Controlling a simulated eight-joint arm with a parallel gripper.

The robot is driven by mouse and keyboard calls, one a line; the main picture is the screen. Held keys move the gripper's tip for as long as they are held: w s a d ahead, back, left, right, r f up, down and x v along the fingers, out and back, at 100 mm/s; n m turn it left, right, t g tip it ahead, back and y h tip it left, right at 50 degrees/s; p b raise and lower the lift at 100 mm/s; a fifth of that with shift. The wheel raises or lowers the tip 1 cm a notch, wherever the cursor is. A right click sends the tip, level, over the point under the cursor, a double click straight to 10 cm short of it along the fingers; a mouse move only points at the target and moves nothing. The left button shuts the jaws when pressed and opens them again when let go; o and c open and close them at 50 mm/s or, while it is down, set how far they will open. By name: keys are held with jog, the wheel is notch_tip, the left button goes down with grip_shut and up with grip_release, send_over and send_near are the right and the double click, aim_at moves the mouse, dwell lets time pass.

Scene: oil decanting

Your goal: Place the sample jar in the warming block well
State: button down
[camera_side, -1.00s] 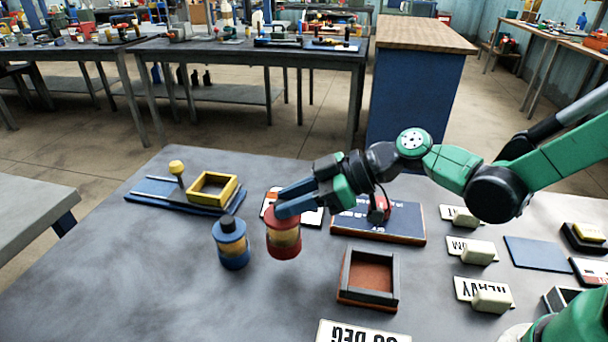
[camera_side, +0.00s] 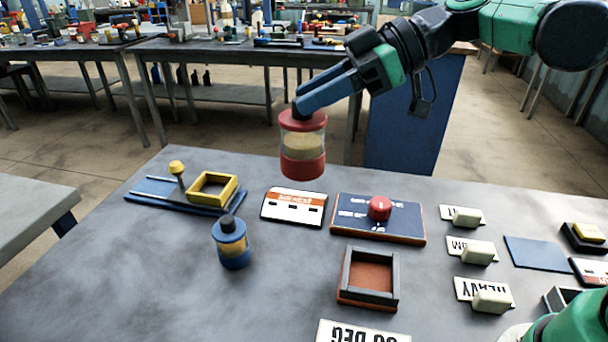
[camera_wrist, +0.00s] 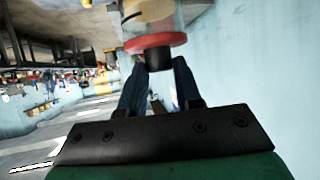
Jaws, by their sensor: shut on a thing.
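My gripper (camera_side: 300,108) is shut on the top of the red-lidded jar (camera_side: 303,148), a clear jar with pale yellow contents and a red base. It holds the jar upright, high above the table's far part. In the wrist view the jar (camera_wrist: 153,30) shows between the blue fingers at the top. A blue jar (camera_side: 231,243) with a dark cap stands on the table at left. The square well with dark walls and a reddish-brown floor (camera_side: 370,275) is empty, below and right of the held jar. I cannot tell from labels which jar is the sample.
A yellow square frame (camera_side: 213,188) sits on a blue base with a yellow-knobbed lever. A blue panel with a red knob (camera_side: 379,208) stands behind the well. A white-and-orange card (camera_side: 294,206) lies beside it. Several labelled switches line the right. The front left table is clear.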

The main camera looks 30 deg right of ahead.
jog(key=s+d+n+g+y, duration=0.1)
jog(key=s+d+n+g, duration=0.3)
jog(key=s+d, duration=0.3)
notch_tip(320, 180, down, 18)
jog(key=shift+s+d+f, duration=0.15)
jog(key=shift+s, duration=0.1)
dwell(0.4)
jog(key=c, duration=0.6)
grip_release()
